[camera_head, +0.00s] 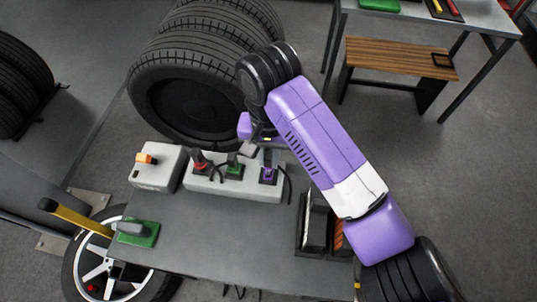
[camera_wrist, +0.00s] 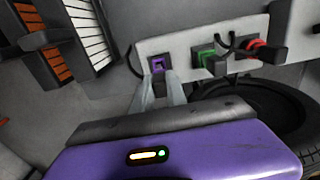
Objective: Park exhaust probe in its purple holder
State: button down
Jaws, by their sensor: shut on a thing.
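The purple holder (camera_head: 268,178) is at the right end of a pale grey block on the bench. In the wrist view the purple holder (camera_wrist: 157,64) lies just beyond my fingertips. My gripper (camera_head: 267,148) is above this holder, with its fingers (camera_wrist: 158,82) close together and pointing at it. It is shut on the exhaust probe (camera_head: 268,163), a small dark piece at the holder. The probe is mostly hidden by my fingers in the wrist view, and I cannot tell how deep it sits. A black hose curves down beside the holder.
A green holder (camera_head: 234,172) and a red holder (camera_head: 201,169), each with a dark probe, are to the left on the block. A grey box with an orange switch (camera_head: 146,159) stands further left. Large tyres (camera_head: 190,95) rise behind.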

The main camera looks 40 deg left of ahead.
jog(key=shift+f, duration=0.15)
jog(key=shift+f, duration=0.35)
jog(key=shift+f, duration=0.6)
dwell(0.6)
jog(key=shift+f, duration=0.3)
jog(key=c, duration=1.3)
grip_release()
jog(key=shift+o, duration=0.2)
jog(key=shift+r, duration=0.1)
notch_tip(320, 180, up, 8)
jog(key=shift+f+p, duration=0.15)
jog(key=shift+p, duration=0.15)
